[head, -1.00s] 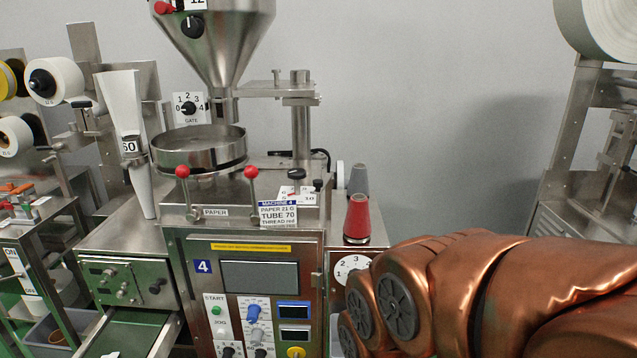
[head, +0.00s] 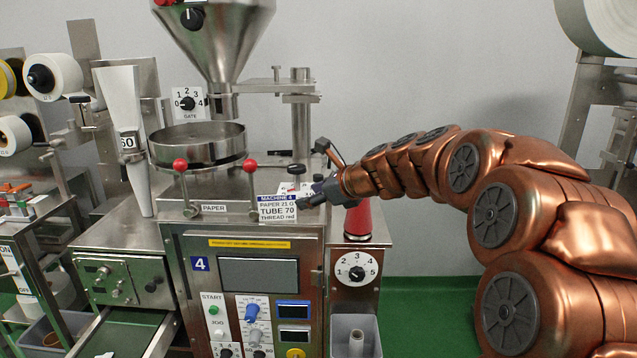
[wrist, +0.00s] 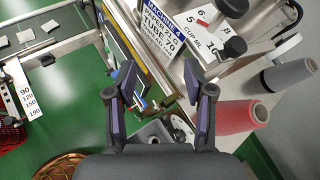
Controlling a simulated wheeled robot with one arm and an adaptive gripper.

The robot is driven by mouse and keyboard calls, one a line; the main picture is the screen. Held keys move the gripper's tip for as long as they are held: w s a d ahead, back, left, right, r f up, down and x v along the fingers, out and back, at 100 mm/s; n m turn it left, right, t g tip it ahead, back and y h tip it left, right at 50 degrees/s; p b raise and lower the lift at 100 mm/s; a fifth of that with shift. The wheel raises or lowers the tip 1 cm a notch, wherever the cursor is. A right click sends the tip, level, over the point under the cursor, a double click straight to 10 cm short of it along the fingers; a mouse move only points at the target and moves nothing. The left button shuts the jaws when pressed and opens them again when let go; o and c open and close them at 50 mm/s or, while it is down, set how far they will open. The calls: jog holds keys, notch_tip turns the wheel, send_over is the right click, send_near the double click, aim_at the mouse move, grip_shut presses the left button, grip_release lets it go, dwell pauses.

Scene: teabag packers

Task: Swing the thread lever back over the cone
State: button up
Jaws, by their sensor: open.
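The red thread cone (head: 357,222) stands on the right side of the machine top; it also shows in the wrist view (wrist: 228,117). My gripper (head: 303,202) is above the machine top, left of the cone and beside the machine card (head: 276,207). In the wrist view its fingers (wrist: 163,92) are apart with nothing between them. Two red-ball levers, a left one (head: 180,166) and a right one (head: 249,166), stand upright at the front edge. The left one is beside a PAPER label. I cannot tell which lever is the thread lever. Black knobs (wrist: 232,47) lie near the cones.
A grey cone (wrist: 290,76) lies beyond the red one. The steel hopper (head: 215,45) and round pan (head: 198,146) stand left of my gripper. A numbered dial (head: 356,269) and a grey bin (head: 355,333) are below the red cone.

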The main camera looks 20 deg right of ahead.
aim_at(321, 176)
jog(key=w+d+r+m+t+h, duration=0.1)
jog(key=w+d+r+m+t, duration=0.1)
jog(key=w+d+m, duration=0.45)
jog(key=shift+n, duration=0.65)
jog(key=shift+d+f+x, duration=0.15)
jog(key=shift+x, duration=1.2)
jog(key=shift+d+f+x, duration=0.1)
jog(key=shift+d+x, duration=0.05)
jog(key=shift+x, duration=1.15)
jog(key=shift+c, duration=0.2)
grip_shut()
